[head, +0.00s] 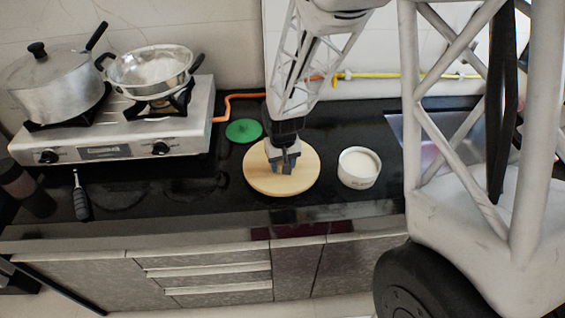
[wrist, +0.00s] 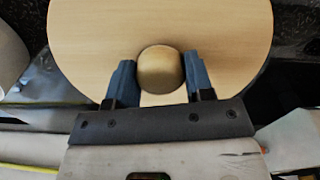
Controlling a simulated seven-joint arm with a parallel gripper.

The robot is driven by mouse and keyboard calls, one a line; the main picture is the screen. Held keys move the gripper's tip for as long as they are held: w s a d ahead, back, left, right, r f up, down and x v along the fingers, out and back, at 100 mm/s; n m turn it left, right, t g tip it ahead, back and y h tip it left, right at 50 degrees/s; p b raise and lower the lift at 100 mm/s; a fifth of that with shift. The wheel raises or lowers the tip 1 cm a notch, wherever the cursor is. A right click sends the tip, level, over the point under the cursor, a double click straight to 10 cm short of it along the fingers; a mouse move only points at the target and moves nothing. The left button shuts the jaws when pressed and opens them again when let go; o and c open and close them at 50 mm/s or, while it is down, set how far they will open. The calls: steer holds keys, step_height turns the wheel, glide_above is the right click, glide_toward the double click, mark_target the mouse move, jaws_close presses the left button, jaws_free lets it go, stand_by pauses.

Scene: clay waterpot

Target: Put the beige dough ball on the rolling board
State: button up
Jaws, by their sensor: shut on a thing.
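The beige dough ball (wrist: 160,69) shows in the wrist view between the two blue fingers of my gripper (wrist: 160,80). My gripper is shut on it. The round wooden rolling board (wrist: 90,40) fills the view behind the ball. In the head view the rolling board (head: 260,180) lies on the black counter, and my gripper (head: 283,168) points down over its middle. The ball is hidden by the gripper in the head view. I cannot tell whether the ball touches the board or is just above it.
A white bowl (head: 359,168) stands close to the right of the board. A green disc (head: 244,131) lies behind it to the left. A stove (head: 120,130) with a pot (head: 55,80) and a pan (head: 150,70) is at the left. A dark-handled tool (head: 81,200) lies near the front edge.

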mark_target(282, 162)
steer(key=shift+f, duration=0.1)
steer(key=o, duration=0.9)
steer(key=shift+c, duration=0.2)
step_height(282, 162, up, 12)
stand_by(0.9)
